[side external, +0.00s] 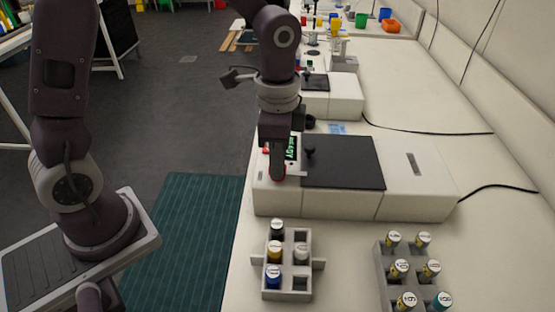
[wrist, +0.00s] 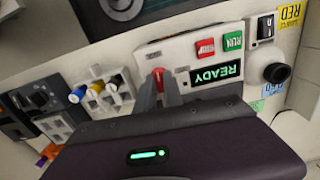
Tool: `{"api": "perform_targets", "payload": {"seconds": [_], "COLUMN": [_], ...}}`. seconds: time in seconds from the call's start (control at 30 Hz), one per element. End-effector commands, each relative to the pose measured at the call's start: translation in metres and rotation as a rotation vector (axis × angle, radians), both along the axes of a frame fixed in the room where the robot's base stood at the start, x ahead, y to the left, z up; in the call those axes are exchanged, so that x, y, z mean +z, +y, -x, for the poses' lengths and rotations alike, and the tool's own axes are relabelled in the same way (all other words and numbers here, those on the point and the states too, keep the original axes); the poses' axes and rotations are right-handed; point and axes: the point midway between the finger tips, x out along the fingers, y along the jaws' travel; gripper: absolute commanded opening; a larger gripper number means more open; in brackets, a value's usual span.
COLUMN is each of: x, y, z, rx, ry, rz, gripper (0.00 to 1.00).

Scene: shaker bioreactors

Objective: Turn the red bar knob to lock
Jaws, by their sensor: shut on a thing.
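The red bar knob (wrist: 157,73) sits on the white front panel of the shaker, beside a green-lit display (wrist: 217,73) that reads READY. My gripper (wrist: 160,84) is shut on the knob, with its two grey fingers on either side of it.
The shaker's dark platform (side external: 343,163) lies right of my gripper. A grey vial rack (side external: 302,268) stands in front; another (side external: 382,262) stands at right. Bare bench lies between the racks.

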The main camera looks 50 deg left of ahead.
Motion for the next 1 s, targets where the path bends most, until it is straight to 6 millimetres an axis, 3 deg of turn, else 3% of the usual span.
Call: {"api": "perform_targets", "payload": {"seconds": [0.7, 0.73, 0.83, 1.0], "x": [0.0009, 0.0009, 0.0007, 0.0004], "y": [-0.0005, -0.0005, -0.0004, -0.0002], "z": [-0.0011, -0.0011, -0.0009, -0.0005], "rx": [0.069, 0.069, 0.068, 0.067], "ry": [-0.003, -0.003, -0.003, -0.002], "rz": [0.002, 0.002, 0.002, 0.001], "gripper": [0.00, 0.16, 0.34, 0.34]}}
